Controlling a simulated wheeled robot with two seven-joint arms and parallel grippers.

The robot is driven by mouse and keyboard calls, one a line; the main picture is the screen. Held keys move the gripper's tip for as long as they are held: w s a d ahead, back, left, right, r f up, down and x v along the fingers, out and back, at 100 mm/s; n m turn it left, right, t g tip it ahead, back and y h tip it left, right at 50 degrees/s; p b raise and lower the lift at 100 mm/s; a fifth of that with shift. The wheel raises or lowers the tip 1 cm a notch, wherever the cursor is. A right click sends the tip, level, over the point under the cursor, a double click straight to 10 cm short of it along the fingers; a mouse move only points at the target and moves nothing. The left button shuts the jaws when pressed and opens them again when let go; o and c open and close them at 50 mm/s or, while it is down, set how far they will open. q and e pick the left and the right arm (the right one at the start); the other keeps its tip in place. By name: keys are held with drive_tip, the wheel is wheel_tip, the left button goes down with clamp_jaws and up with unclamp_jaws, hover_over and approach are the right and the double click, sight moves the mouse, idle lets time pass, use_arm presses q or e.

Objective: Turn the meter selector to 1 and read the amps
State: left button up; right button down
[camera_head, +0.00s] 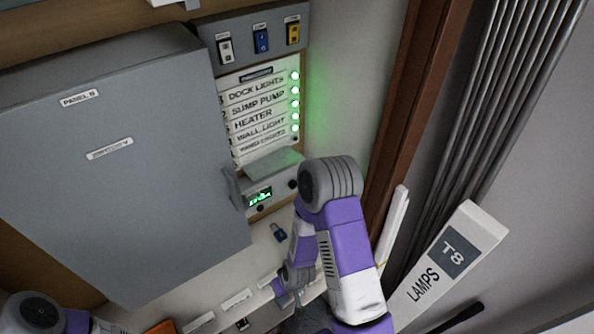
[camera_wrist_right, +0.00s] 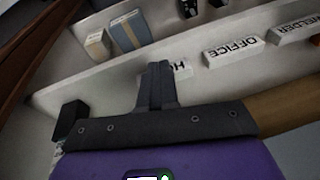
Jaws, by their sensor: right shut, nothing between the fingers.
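The meter (camera_head: 271,165) is a grey box under the list of labelled circuits, with a small lit green display (camera_head: 260,197). The digits are too small to read. Dark round knobs (camera_head: 293,184) show on its front; I cannot tell the selector's setting. My right gripper (camera_head: 279,287) is below the meter, apart from it, near the labelled ledge. In the right wrist view its fingers (camera_wrist_right: 158,85) are together and empty, in front of a partly hidden label. Of my left arm only a part shows at the bottom left; its gripper is out of view.
A large grey panel door (camera_head: 110,165) stands left of the meter. Green lamps (camera_head: 295,103) glow beside the circuit labels, under a switch box (camera_head: 262,38). A lamps carton (camera_head: 447,265) and brown post (camera_head: 410,120) stand right. An OFFICE label (camera_wrist_right: 233,50) sits on the ledge.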

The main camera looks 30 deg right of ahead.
drive_tip(key=w+d+r+n+t+h, duration=0.2)
drive_tip(key=w+d+r+t+h, duration=0.1)
drive_tip(key=w+d+r, duration=0.45)
drive_tip(key=n+t+h, duration=0.2)
drive_tip(key=t, duration=0.2)
approach(294, 179)
drive_tip(key=b+x, duration=0.4)
drive_tip(key=shift+w+a+f, duration=0.1)
drive_tip(key=shift+w+a, duration=0.05)
use_arm(q)
drive_tip(key=shift+f, duration=1.9)
use_arm(e)
drive_tip(key=shift+d+f, duration=0.35)
drive_tip(key=shift+f, duration=0.25)
use_arm(q)
drive_tip(key=shift+f+b, duration=0.1)
drive_tip(key=shift+b, duration=0.25)
